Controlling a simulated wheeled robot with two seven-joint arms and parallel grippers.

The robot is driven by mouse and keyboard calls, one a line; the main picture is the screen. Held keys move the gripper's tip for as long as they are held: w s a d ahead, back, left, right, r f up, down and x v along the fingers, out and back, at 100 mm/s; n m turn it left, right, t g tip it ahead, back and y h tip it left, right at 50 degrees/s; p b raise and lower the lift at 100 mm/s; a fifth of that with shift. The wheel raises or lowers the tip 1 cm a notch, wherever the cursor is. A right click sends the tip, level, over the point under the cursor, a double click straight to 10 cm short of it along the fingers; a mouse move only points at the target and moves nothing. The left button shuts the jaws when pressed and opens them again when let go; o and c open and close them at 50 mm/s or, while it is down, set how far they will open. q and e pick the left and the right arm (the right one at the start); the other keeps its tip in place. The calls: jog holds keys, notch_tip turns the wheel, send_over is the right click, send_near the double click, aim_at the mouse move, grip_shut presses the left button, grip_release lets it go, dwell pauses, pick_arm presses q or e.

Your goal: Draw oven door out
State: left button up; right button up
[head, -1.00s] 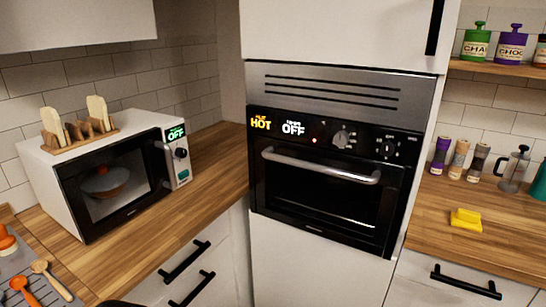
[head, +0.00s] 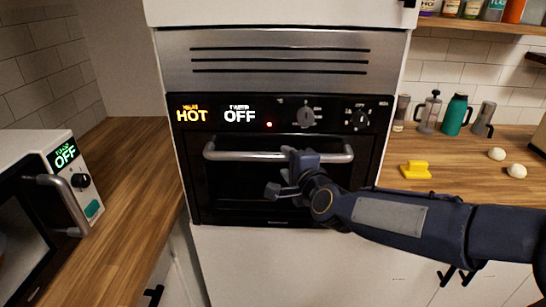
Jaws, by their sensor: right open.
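The built-in oven (head: 250,207) is in the middle of the head view, with its black door closed. A silver horizontal handle (head: 235,154) runs across the top of the door. My right arm comes in from the right, and my right gripper (head: 284,172) is open in front of the door, at the handle's middle. The gripper hides part of the handle; I cannot tell whether it touches it. The panel above reads HOT and OFF, with a red light and two knobs. My left gripper is not in view.
A microwave (head: 28,150) stands on the wooden counter at the left. On the right counter are a yellow block-like thing (head: 415,170), a teal jug (head: 456,115), a French press (head: 429,112) and two pale round things. White cabinet fronts lie below the oven.

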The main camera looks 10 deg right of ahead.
aim_at(283, 159)
jog(key=x, duration=0.4)
jog(key=shift+w+f, duration=0.15)
jog(key=shift+w, duration=0.25)
jog(key=shift+c, duration=0.2)
grip_shut()
